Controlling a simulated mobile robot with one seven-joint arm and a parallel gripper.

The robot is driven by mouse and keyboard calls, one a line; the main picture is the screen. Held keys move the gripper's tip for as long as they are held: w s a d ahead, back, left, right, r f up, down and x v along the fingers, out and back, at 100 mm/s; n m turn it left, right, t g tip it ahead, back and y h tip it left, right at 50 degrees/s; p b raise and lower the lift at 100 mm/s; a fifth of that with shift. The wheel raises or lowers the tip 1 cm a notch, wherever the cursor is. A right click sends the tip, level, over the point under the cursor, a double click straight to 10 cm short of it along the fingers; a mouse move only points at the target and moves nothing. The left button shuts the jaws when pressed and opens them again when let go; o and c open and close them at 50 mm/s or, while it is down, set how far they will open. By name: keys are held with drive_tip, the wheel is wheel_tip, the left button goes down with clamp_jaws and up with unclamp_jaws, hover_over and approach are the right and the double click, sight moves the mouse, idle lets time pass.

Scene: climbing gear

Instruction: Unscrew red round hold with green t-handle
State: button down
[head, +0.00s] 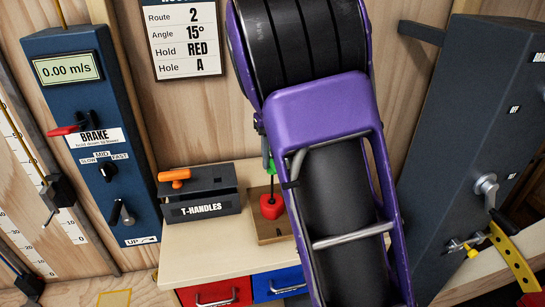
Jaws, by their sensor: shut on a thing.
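The red hold (271,207) sits on a small wooden board (270,236) on the bench, left of my arm. A thin dark shaft rises from it to the green T-handle (272,167), which shows only as a small patch of green. My gripper (266,156) is mostly hidden behind my purple arm. The little of it that shows is right at the green handle, above the hold, and it is shut on the handle. I cannot tell whether the screw is still engaged in the board.
A dark T-HANDLES box (200,194) with an orange T-handle (175,176) stands left of the board. Red (215,292) and blue (279,283) drawers are below. A blue brake column (92,130) stands left, a dark cabinet (470,140) right. The bench front left is bare.

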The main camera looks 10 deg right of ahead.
drive_tip(key=shift+m, duration=1)
drive_tip(key=shift+r, duration=0.1)
wheel_tip(320, 180, up, 12)
idle(0.5)
